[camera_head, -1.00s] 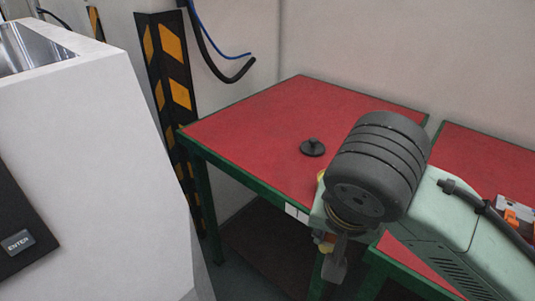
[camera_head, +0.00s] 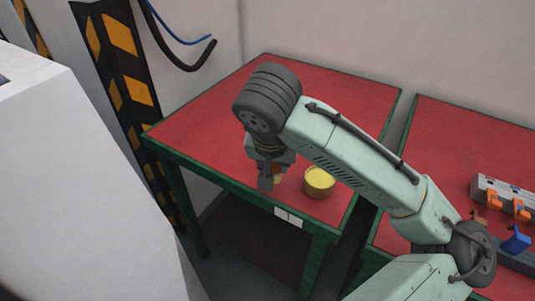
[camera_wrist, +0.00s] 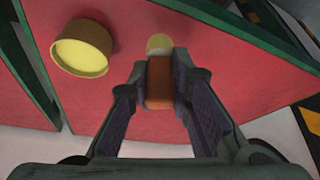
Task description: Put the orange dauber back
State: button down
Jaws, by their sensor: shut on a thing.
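My gripper (camera_head: 268,180) is over the front of the left red table. In the wrist view my gripper (camera_wrist: 160,88) is shut on the orange dauber (camera_wrist: 160,82), an orange-brown block with a pale yellow end (camera_wrist: 158,43) pointing away from the fingers. In the head view only a sliver of the dauber (camera_head: 277,171) shows beside the fingers. I cannot tell how far its end is from the tabletop.
A round tin with yellow contents (camera_head: 319,183) stands right of my gripper, near the table's front edge. On the right red table, a grey rack (camera_head: 488,184) has orange and blue pieces at it. A gap separates the tables. A white machine (camera_head: 75,180) stands at left.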

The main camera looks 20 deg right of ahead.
jog(key=w, duration=0.3)
jog(key=w+p, duration=0.1)
jog(key=w, duration=0.1)
jog(key=shift+w+d+f, duration=0.2)
jog(key=shift+d, duration=0.05)
jog(key=shift+f+p, duration=0.45)
jog(key=shift+f, duration=1.35)
jog(key=c, duration=1.5)
grip_release()
jog(key=shift+f, duration=0.1)
jog(key=shift+o, duration=0.2)
jog(key=b+v, duration=0.1)
jog(key=v, duration=1.1)
jog(key=shift+w, duration=0.1)
